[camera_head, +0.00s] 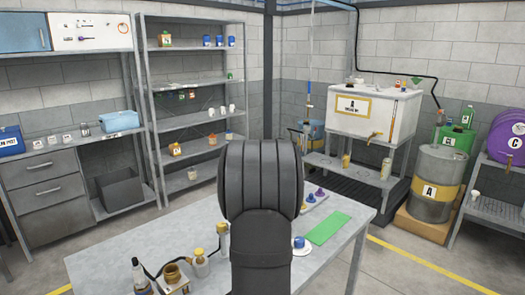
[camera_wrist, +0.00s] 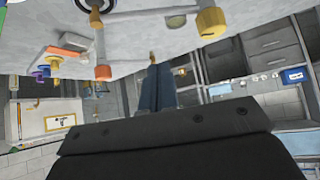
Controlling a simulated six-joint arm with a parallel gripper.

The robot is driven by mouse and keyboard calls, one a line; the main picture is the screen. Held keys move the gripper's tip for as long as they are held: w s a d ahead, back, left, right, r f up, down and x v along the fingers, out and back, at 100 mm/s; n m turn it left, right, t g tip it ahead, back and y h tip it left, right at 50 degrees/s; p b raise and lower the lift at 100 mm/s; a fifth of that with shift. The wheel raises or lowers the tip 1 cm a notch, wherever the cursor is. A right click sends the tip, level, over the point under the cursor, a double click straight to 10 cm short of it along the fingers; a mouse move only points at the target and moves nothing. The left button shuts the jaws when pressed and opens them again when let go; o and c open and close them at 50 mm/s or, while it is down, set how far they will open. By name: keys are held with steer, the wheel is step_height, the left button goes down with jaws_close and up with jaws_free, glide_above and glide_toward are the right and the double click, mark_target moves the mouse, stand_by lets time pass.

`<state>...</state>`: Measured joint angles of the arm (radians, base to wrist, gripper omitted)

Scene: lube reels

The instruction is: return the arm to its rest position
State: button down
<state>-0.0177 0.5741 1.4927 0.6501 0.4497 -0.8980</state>
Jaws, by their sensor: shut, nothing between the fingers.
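My gripper (camera_wrist: 157,75) shows in the wrist view as two blue fingers, closed together with nothing between them, beyond my dark wrist housing. The wrist view is upside down, with the grey table (camera_wrist: 190,40) across its top. No contact between the fingers and anything else is visible. In the head view my dark arm stands in the middle, in front of the table (camera_head: 225,285), and hides part of it. The fingers cannot be made out there.
The table's left front holds a dark bottle (camera_head: 138,277), a brass pot (camera_head: 172,275) and a yellow-capped bottle (camera_head: 200,264). A green mat (camera_head: 327,228) and a blue-topped item (camera_head: 299,242) lie right of my arm. Shelves (camera_head: 190,110), a white tank (camera_head: 365,115) and a drum (camera_head: 437,185) stand behind.

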steer(key=shift+w+a+f, duration=0.1)
steer(key=shift+w+f, duration=0.25)
steer(key=shift+f, duration=0.85)
steer(key=shift+w+f, duration=0.3)
steer(key=shift+f, duration=0.85)
steer(key=shift+w+a+f, duration=0.1)
steer(key=shift+w+f, duration=0.25)
steer(key=shift+f, duration=0.85)
